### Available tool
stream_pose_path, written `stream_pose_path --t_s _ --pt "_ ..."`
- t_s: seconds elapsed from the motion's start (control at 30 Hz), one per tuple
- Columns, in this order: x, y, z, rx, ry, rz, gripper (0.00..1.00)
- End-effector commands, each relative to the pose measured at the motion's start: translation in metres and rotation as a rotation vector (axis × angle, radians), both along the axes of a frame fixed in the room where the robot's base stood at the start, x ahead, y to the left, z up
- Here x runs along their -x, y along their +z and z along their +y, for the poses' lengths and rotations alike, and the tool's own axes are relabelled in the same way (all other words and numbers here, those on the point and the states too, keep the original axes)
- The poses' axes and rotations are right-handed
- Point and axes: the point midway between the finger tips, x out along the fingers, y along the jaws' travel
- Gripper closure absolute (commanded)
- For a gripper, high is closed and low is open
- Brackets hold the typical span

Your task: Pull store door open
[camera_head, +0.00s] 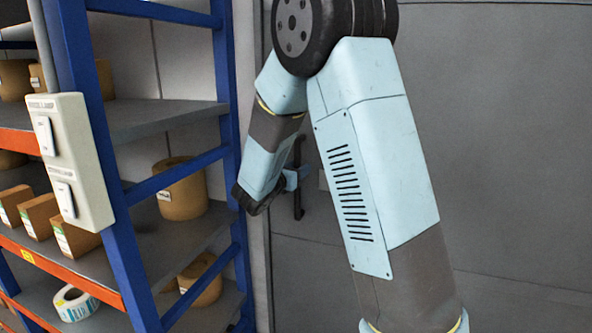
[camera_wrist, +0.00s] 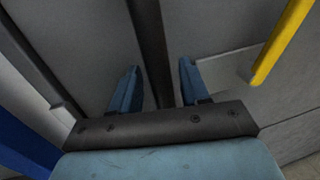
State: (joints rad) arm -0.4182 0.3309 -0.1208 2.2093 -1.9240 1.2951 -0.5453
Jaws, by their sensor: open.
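The grey store door (camera_head: 510,120) fills the right of the head view, behind my arm. It looks shut, flush beside a pale upright frame. A dark vertical bar handle (camera_head: 298,208) is on its left side, partly hidden by my arm. My gripper (camera_head: 293,178) is at the handle, small in the head view. In the wrist view my gripper (camera_wrist: 158,88) is open, with one blue finger on each side of the dark bar handle (camera_wrist: 149,40). The bar runs between the fingers; I cannot tell whether either finger touches it.
A blue and orange shelf rack (camera_head: 120,210) stands close on the left, holding boxes and tape rolls. A cream switch panel (camera_head: 70,160) with two switches is on its upright. A yellow bar (camera_wrist: 282,42) crosses the upper right of the wrist view.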

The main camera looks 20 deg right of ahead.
Motion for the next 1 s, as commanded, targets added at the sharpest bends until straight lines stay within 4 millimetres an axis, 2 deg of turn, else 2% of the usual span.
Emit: stream_pose_path --t_s 0.17,0.63,1.0 --pt "0.0001 -0.0001 -0.0002 0.000 0.000 0.000 0.56" --pt "-0.0001 0.0001 0.0001 0.000 0.001 0.000 1.00" --pt "-0.0009 0.0004 0.0041 0.000 0.005 -0.001 1.00"
